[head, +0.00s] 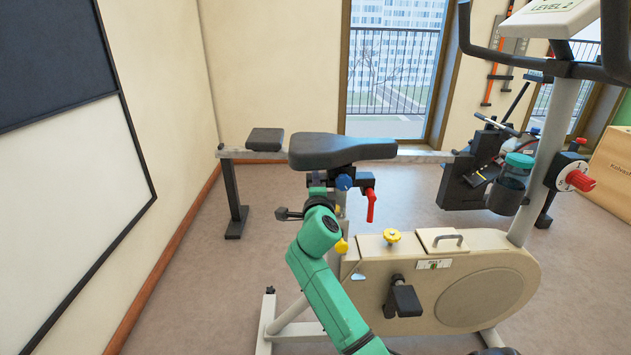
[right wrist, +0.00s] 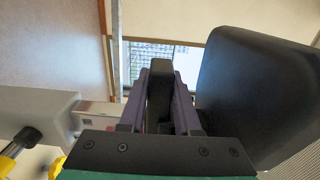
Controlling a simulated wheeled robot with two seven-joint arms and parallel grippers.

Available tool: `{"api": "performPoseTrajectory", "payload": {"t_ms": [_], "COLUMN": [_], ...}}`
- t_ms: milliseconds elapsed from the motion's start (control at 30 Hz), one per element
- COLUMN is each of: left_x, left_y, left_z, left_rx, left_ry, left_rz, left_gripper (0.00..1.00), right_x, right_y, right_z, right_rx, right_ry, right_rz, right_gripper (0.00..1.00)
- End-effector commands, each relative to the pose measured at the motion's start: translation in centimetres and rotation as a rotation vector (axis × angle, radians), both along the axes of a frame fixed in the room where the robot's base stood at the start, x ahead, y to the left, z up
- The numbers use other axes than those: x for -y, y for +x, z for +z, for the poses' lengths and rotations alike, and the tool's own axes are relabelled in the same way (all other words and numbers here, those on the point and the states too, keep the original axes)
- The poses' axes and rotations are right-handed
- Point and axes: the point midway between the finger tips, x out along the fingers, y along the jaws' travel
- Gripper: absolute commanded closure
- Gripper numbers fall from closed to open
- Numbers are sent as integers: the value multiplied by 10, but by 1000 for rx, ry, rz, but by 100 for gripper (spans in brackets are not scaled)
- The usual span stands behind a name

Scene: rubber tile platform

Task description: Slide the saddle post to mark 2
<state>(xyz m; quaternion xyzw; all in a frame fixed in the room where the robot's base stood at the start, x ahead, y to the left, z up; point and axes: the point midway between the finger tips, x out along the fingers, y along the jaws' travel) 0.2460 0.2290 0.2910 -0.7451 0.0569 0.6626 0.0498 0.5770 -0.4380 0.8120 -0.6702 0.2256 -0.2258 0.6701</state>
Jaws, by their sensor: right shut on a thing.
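The black saddle (head: 340,150) sits on top of the saddle post (head: 341,207) of a cream exercise bike. Under the saddle are a dark mount with a blue knob (head: 344,182) and a red lever (head: 370,206). My right gripper (head: 320,180) is just under the saddle, partly hidden by my green arm. In the right wrist view its fingers are shut on a dark bar (right wrist: 160,90) under the saddle, with the saddle close on the right (right wrist: 250,95). I cannot read any mark numbers on the post. My left gripper is out of view.
A rowing machine (head: 270,154) stands behind, with a wooden box (head: 612,165) at the right. A wall board (head: 70,190) is at the left. Floor between wall and bike is clear.

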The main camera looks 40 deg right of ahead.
Motion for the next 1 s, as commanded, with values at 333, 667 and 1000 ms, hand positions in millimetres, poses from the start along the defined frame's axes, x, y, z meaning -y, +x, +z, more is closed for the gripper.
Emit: {"api": "performPoseTrajectory", "payload": {"t_ms": [333, 667, 1000], "left_x": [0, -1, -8], "left_y": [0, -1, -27], "left_z": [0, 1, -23], "left_rx": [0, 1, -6], "left_ry": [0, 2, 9], "left_rz": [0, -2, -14], "left_gripper": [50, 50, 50], "right_x": [0, 0, 0], "right_y": [0, 0, 0], "right_z": [-2, 6, 41], "right_rx": [-4, -1, 1], "right_ry": [2, 4, -1], "right_rz": [0, 0, 1], "right_gripper": [100, 100, 100]}}
